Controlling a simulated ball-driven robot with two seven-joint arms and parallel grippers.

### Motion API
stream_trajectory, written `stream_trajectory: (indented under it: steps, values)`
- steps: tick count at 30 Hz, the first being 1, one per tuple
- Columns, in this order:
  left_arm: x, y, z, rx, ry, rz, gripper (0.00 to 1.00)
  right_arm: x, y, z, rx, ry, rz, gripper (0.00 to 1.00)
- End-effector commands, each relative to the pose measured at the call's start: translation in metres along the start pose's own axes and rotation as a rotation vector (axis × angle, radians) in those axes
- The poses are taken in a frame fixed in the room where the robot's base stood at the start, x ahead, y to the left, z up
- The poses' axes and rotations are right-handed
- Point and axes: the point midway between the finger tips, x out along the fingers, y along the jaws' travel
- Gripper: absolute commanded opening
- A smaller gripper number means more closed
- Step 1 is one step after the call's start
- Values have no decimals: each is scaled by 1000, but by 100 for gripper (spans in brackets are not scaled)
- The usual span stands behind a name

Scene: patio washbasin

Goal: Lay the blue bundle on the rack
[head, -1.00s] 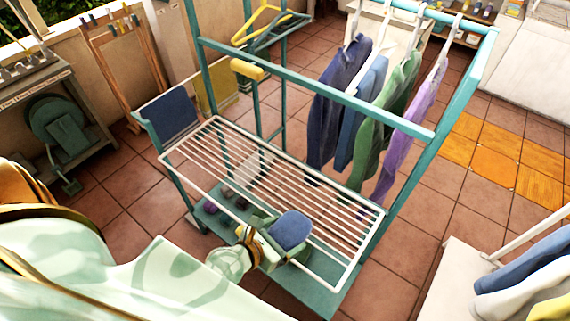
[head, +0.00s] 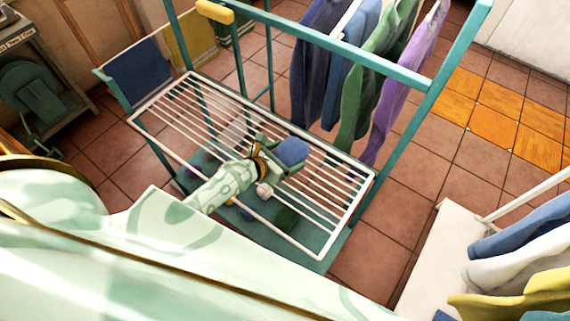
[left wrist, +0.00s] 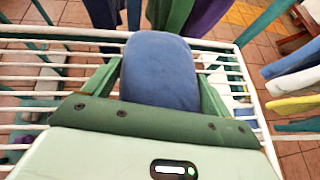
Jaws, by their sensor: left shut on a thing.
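The blue bundle (head: 292,151) is a small rounded roll, held in my left gripper (head: 283,156) over the rack. The rack (head: 345,222) is a white wire grid set in a teal frame. In the left wrist view, the bundle (left wrist: 160,70) sits between the two green fingers of my left gripper (left wrist: 160,88), with the rack's wires (left wrist: 50,75) behind and around it. I cannot tell whether the bundle touches the wires. My right gripper is not in view.
Dark blue, green and purple garments (head: 365,100) hang from the teal frame behind the rack. A teal upright (head: 450,70) stands at the right. The rack's wires around the bundle look bare.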

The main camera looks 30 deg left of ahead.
Motion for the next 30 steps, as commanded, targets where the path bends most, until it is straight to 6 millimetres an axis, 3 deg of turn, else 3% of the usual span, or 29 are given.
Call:
stream_trajectory:
  steps: [5,9,20,21,22,30]
  values:
    - [16,8,-10,1,-1,1,60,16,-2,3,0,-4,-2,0]
    - [26,6,-34,1,2,0,59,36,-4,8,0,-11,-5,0]
    - [26,6,-34,-1,-1,1,59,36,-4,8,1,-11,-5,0]
    - [26,6,-34,0,0,1,90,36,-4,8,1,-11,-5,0]
    - [26,6,-34,0,0,1,98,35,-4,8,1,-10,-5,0]
    - [25,6,-31,0,-1,1,100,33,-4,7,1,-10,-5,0]
